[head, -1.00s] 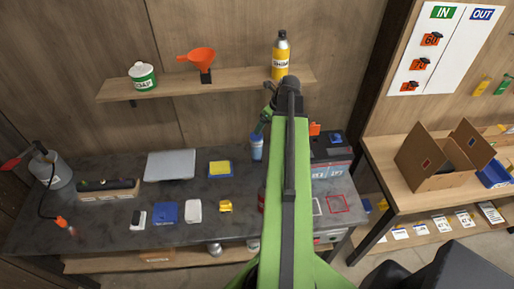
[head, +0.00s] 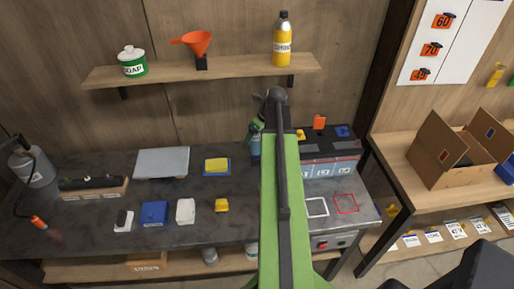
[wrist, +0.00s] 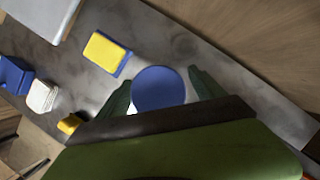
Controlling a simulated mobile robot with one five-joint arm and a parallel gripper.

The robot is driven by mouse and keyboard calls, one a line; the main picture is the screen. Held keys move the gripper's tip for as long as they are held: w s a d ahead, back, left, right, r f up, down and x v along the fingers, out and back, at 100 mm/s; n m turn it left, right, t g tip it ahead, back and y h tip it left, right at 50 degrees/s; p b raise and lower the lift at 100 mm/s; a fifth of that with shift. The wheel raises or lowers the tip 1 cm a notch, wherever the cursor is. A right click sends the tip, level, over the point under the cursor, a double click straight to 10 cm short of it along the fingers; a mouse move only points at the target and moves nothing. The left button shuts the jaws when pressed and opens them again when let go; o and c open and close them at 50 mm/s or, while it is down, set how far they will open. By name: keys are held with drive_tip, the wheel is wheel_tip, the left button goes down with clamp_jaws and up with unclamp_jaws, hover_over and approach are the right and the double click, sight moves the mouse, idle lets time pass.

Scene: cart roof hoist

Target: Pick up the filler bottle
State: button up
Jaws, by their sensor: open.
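A bottle with a round blue top stands on the dark workbench. In the head view only part of this bottle (head: 255,151) shows beside my green arm, and its label cannot be read. In the wrist view its blue top (wrist: 158,88) lies between the two dark fingers of my gripper (wrist: 160,92). The fingers are open, one on each side of the top, with no clear grip on it. In the head view my gripper (head: 257,127) is at the upper end of the bottle. A yellow bottle (head: 283,45) with a dark cap stands on the wall shelf.
The shelf (head: 220,70) also holds a soap jar (head: 132,62) and an orange funnel (head: 199,43). On the bench, a yellow-and-blue block (head: 217,166) lies left of the bottle. A grey plate (head: 162,162) is further left. A compartment box (head: 330,155) stands to the right.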

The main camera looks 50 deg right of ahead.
drive_tip(key=shift+b+x, duration=0.3)
drive_tip(key=shift+x, duration=0.65)
drive_tip(key=shift+r, duration=0.15)
drive_tip(key=shift+c, duration=0.5)
clamp_jaws()
